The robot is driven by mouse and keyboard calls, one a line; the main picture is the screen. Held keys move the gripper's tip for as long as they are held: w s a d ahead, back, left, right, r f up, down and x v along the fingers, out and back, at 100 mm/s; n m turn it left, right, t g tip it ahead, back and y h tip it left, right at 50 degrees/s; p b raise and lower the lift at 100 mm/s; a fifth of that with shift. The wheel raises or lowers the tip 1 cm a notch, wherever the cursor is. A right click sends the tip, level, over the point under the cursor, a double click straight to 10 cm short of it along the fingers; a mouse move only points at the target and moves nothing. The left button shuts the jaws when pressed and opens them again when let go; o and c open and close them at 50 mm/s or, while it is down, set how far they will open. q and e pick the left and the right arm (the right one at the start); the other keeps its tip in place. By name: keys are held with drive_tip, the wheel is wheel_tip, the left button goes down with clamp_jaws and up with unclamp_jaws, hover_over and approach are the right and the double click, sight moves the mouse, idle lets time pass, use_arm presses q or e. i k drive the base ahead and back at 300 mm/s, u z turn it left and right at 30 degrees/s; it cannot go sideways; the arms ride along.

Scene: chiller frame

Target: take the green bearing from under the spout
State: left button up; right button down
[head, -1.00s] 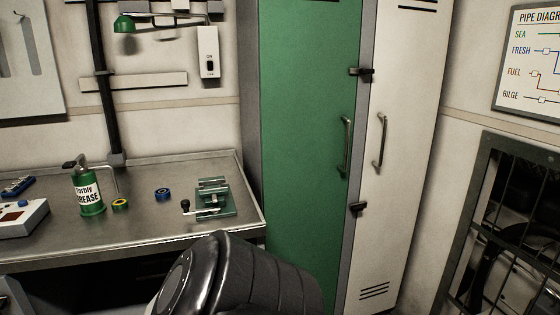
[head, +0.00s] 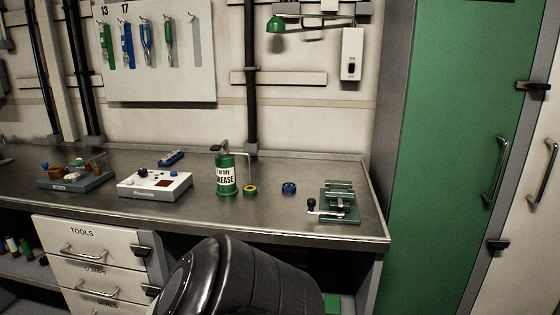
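A small ring-shaped bearing (head: 250,190), yellow and green, lies on the steel workbench (head: 300,232) just right of the green grease can (head: 226,176). The can's thin spout (head: 251,168) bends over and comes down above this bearing; I cannot tell whether it touches it. A blue bearing (head: 289,188) lies apart, to the right. A black rounded link of my own arm fills the bottom middle of the head view. Neither gripper shows.
A green clamp-like fixture (head: 340,203) with a black-knobbed lever stands near the bench's right end. A white control box (head: 154,186) and a tray of parts (head: 76,178) stand left. A green locker (head: 460,150) borders the bench's right. The bench front near the bearings is clear.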

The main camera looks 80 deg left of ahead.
sight(248, 190)
drive_tip(key=u, duration=2.4)
